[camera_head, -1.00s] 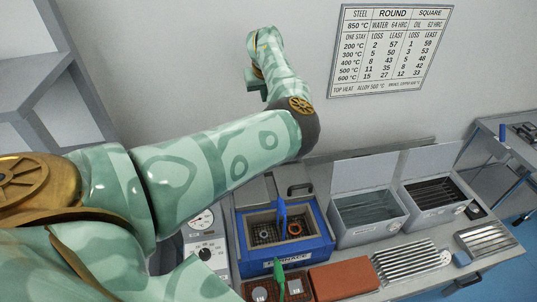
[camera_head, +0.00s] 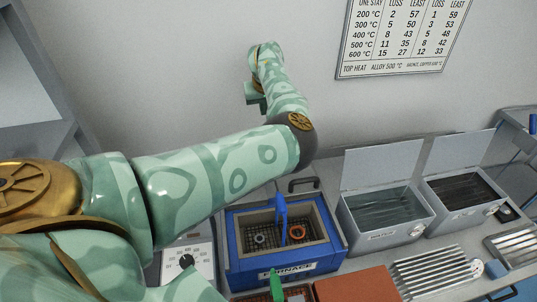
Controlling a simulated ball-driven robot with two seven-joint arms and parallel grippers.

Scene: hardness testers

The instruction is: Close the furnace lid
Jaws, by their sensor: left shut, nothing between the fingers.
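The blue furnace (camera_head: 235,248) stands on the bench at lower centre, its front label reading FURNACE. Its top is open, and a grey ring (camera_head: 260,238) and an orange ring (camera_head: 297,231) show in its chamber. A grey panel with a dark handle (camera_head: 302,184), apparently the raised lid, is behind the furnace, partly hidden by my left arm. My left gripper (camera_head: 253,95) is a small green shape at the far end of that arm, in front of the wall, apart from the furnace. It is shut and empty. My right gripper is out of view.
A blue upright piece (camera_head: 281,218) crosses the furnace opening. Two open-lidded tanks (camera_head: 387,236) (camera_head: 462,219) stand to the right. A dial unit (camera_head: 185,262) is left; a red-brown block (camera_head: 355,287) and a ribbed rack (camera_head: 437,273) are in front.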

